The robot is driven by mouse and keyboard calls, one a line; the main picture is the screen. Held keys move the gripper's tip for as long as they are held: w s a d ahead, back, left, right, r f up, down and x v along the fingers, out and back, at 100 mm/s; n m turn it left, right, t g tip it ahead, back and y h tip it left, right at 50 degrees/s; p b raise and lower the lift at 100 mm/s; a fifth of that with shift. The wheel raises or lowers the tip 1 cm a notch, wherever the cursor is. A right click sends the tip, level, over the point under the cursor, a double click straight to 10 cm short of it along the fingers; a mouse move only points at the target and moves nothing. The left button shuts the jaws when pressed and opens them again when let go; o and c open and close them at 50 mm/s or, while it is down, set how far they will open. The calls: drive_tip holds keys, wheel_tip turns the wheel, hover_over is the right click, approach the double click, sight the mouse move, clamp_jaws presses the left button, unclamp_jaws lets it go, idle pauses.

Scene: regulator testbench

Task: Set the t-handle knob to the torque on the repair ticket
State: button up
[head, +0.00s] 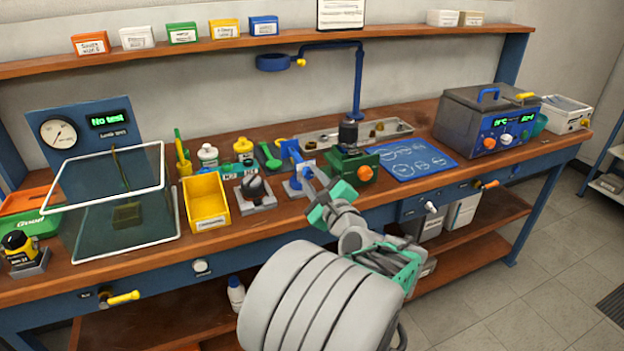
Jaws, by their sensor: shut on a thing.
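A white sheet (340,14) hangs on the wall above the shelf and may be the repair ticket. Its writing is too small to read.
A green block with an orange knob (364,174) stands close right of my gripper. A dark knob on a grey block (256,190) and a yellow bin (205,200) stand to the left. A blue mat (402,160) lies to the right. Handles stick out of the bench front.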

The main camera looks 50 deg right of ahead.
clamp_jaws()
drive_tip(key=shift+n, duration=0.3)
drive_tip(key=n+b, duration=0.2)
drive_tip(key=n, duration=0.1)
drive_tip(key=shift+f+n, duration=0.15)
drive_tip(key=shift+n, duration=0.15)
drive_tip(key=n+b, duration=0.4)
drive_tip(key=shift+n, duration=0.3)
drive_tip(key=n+b, duration=0.5)
drive_tip(key=b, duration=0.1)
drive_tip(key=shift+f, duration=0.15)
drive_tip(key=n+b, duration=0.3)
drive_tip(key=shift+r+n+b, duration=0.2)
drive_tip(key=shift+n+b, duration=0.25)
drive_tip(key=shift+n, duration=0.05)
drive_tip(key=shift+r, duration=0.1)
